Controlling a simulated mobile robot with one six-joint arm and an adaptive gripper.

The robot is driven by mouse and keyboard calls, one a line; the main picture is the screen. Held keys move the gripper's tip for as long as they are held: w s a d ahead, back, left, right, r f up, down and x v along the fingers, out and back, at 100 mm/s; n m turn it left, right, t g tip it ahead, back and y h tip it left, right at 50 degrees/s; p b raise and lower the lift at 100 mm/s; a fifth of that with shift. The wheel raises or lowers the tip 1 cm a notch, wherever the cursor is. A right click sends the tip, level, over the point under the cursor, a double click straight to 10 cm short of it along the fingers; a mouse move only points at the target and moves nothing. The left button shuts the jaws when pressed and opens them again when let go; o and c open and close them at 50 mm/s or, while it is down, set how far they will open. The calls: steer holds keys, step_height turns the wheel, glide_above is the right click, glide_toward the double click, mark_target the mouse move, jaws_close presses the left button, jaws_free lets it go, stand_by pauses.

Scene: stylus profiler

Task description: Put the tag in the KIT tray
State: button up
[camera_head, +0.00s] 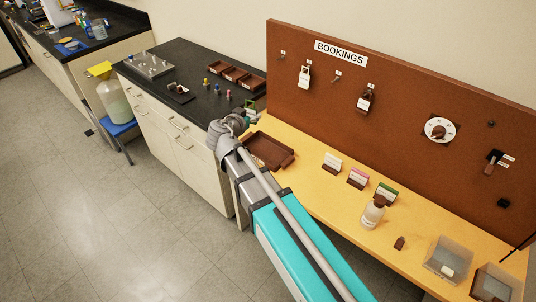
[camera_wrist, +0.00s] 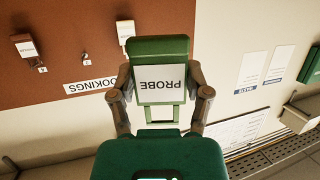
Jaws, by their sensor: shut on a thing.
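A green tag (camera_wrist: 160,50) with a white label reading PROBE is held in my gripper (camera_wrist: 161,95), with one finger on each side of it in the wrist view. In the head view my gripper (camera_head: 243,113) is small and partly hidden by my arm, near the left end of the yellow shelf and above it. A brown tray (camera_head: 285,162) lies on that shelf just below my gripper, partly covered by my arm. Several smaller brown trays (camera_head: 236,75) stand on the black bench behind. I cannot read a KIT label on any tray.
The BOOKINGS board (camera_head: 400,80) rises behind the yellow shelf (camera_head: 320,200), with tags hanging on hooks. Card stands (camera_head: 357,178), a bottle (camera_head: 373,213) and a grey bin (camera_head: 449,259) stand to the right. Small coloured items stand on the black bench (camera_head: 190,60).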

steer(key=s+d+f+m+g+h+b, duration=0.1)
steer(key=s+f+h+b, duration=0.1)
steer(key=f+b, duration=0.3)
steer(key=s+f+m+h+b, duration=0.1)
steer(key=s+f+m+b, duration=0.1)
steer(key=f+b, duration=0.4)
steer(key=shift+s+d+f+g+h, duration=0.15)
steer(key=shift+s+d+g+h, duration=0.1)
steer(key=shift+d+g+h, duration=0.15)
steer(key=w+f+b, duration=0.3)
steer(key=w, duration=0.1)
steer(key=w+a+f+b, duration=0.1)
steer(key=w+f+b, duration=0.2)
steer(key=w, duration=0.1)
steer(key=w+f+b, duration=0.3)
steer(key=w, duration=0.2)
steer(key=shift+a, duration=0.2)
